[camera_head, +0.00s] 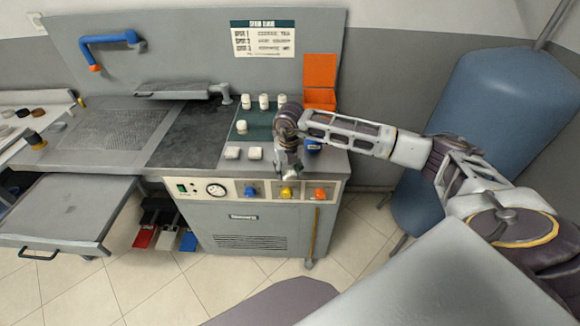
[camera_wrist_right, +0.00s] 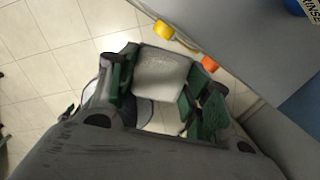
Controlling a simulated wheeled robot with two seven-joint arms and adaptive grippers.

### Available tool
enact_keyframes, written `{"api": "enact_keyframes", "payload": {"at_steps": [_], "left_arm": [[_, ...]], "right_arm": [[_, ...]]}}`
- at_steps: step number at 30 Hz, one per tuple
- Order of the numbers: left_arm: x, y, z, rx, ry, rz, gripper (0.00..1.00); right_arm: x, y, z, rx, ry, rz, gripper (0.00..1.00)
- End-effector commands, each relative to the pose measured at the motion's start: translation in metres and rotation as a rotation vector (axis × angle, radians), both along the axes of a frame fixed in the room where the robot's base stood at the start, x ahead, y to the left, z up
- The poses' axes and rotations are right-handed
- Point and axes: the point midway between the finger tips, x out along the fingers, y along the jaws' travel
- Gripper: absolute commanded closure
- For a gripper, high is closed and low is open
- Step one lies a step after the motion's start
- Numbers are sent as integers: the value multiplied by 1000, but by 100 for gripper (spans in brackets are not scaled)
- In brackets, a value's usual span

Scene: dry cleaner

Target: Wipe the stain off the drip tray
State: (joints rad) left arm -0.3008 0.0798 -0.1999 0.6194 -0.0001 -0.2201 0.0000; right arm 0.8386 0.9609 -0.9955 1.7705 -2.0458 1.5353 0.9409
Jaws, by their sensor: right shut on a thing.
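My right gripper (camera_head: 289,165) hangs over the front right edge of the grey work table. In the right wrist view, my right gripper (camera_wrist_right: 163,88) is shut on a white block (camera_wrist_right: 161,72) that looks like a sponge or pad, with green finger pads at either side. A flat grey tray (camera_head: 62,212) with a dark front handle is pulled out at the lower left, well away from the gripper; it may be the drip tray. I cannot make out a clear stain on it. My left gripper is not in view.
Two white blocks (camera_head: 232,152) lie near the table's front edge. Several white-capped bottles (camera_head: 263,101) stand on a green mat. An orange bin (camera_head: 320,80) is behind. Knobs, including a yellow one (camera_head: 287,192), line the front panel. A blue tank (camera_head: 478,125) stands right.

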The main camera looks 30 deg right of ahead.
Motion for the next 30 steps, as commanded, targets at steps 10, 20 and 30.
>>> {"api": "enact_keyframes", "payload": {"at_steps": [10,20,30], "left_arm": [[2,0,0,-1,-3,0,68],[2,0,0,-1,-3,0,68],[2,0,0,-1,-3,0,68]], "right_arm": [[1,8,-15,1,1,333,70],[1,16,-29,2,1,645,70],[2,23,-42,2,0,963,70]]}}
